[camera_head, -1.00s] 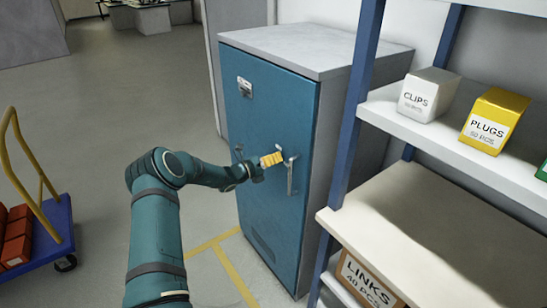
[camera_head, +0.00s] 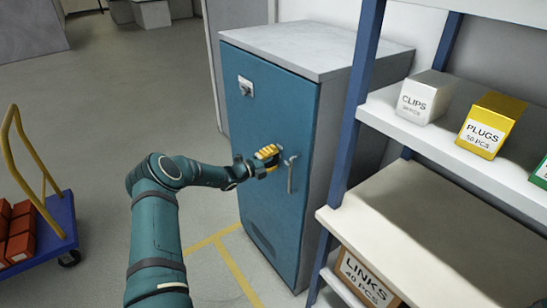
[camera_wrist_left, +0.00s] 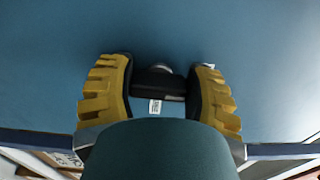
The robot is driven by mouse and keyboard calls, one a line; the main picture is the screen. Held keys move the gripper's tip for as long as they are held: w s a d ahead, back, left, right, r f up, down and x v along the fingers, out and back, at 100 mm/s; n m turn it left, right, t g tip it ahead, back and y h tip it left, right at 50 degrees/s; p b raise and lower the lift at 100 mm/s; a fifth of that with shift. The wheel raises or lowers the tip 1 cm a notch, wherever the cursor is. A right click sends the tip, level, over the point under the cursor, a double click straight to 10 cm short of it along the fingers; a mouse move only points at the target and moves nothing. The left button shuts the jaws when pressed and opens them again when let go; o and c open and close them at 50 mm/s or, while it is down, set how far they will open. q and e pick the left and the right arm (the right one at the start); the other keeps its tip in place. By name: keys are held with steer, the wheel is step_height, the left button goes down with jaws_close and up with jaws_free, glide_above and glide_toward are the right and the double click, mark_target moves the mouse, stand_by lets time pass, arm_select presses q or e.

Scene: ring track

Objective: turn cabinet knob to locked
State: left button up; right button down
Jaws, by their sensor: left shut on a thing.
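The blue cabinet (camera_head: 265,110) stands upright with its door shut. My left gripper (camera_head: 267,154) is at the door, just left of the door's grey handle (camera_head: 291,174). In the left wrist view, its yellow-ribbed fingers lie on either side of the dark cabinet knob (camera_wrist_left: 158,83) and are shut on it. The knob's bar lies across the picture between the fingers. A small white label (camera_wrist_left: 155,107) shows just below the bar. In the head view the gripper hides the knob. My right gripper is not in view.
A shelf rack (camera_head: 350,110) stands close to the right of the cabinet, with a CLIPS box (camera_head: 425,97), a PLUGS box (camera_head: 491,125) and a LINKS box (camera_head: 365,280). A blue cart (camera_head: 55,232) with red boxes is at the left. Floor between is clear.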

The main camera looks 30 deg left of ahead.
arm_select(q)
steer(key=shift+n, duration=0.5)
steer(key=o, duration=1.2)
steer(key=shift+s, duration=0.1)
steer(key=v, duration=1.1)
steer(key=shift+s+a, duration=0.1)
steer(key=shift+s, duration=0.3)
